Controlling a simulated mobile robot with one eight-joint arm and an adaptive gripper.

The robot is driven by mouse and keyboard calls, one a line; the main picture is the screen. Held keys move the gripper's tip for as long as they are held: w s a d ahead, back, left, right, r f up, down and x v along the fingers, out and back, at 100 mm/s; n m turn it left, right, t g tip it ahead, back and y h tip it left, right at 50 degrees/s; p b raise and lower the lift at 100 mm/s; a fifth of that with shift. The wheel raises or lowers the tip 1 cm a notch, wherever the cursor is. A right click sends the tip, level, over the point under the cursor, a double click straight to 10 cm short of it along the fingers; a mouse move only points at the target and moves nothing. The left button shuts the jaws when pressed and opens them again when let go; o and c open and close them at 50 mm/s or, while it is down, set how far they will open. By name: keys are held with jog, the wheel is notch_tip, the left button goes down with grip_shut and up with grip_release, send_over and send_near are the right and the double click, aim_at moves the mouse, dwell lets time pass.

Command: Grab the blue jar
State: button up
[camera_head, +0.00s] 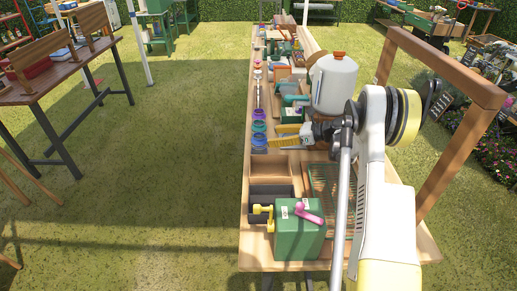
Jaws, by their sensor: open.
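A blue jar (259,140) stands near the left edge of the long wooden table (245,215). It is the nearest of a short row, with a teal jar (259,127) and a purple jar (259,114) behind it. My gripper (273,136), with yellow fingers, reaches in from the right at about the jar's height in the picture. It is open, and its tips are close to the blue jar's right side. I cannot tell whether they touch it or are around it.
A green box (299,232) with a pink handle and yellow knobs stands at the table's near end. A large white jug (334,84) with an orange cap stands behind my arm. A wooden frame (455,150) rises at right. Grass at left is open.

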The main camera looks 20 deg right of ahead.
aim_at(266, 142)
jog(key=f, duration=0.2)
jog(key=shift+s+f+n+g, duration=0.3)
jog(key=shift+s+f+g, duration=0.05)
jog(key=shift+s+g, duration=0.05)
jog(key=shift+b+x, duration=0.55)
jog(key=shift+x, duration=0.5)
jog(key=b+x, duration=0.1)
jog(key=x, duration=0.2)
jog(key=b+x, duration=0.1)
jog(key=x, duration=0.1)
jog(key=shift+a+r+b, duration=0.1)
jog(key=shift+r+b, duration=0.15)
jog(key=shift+b, duration=0.05)
jog(key=shift+r, duration=0.1)
jog(key=c, duration=1)
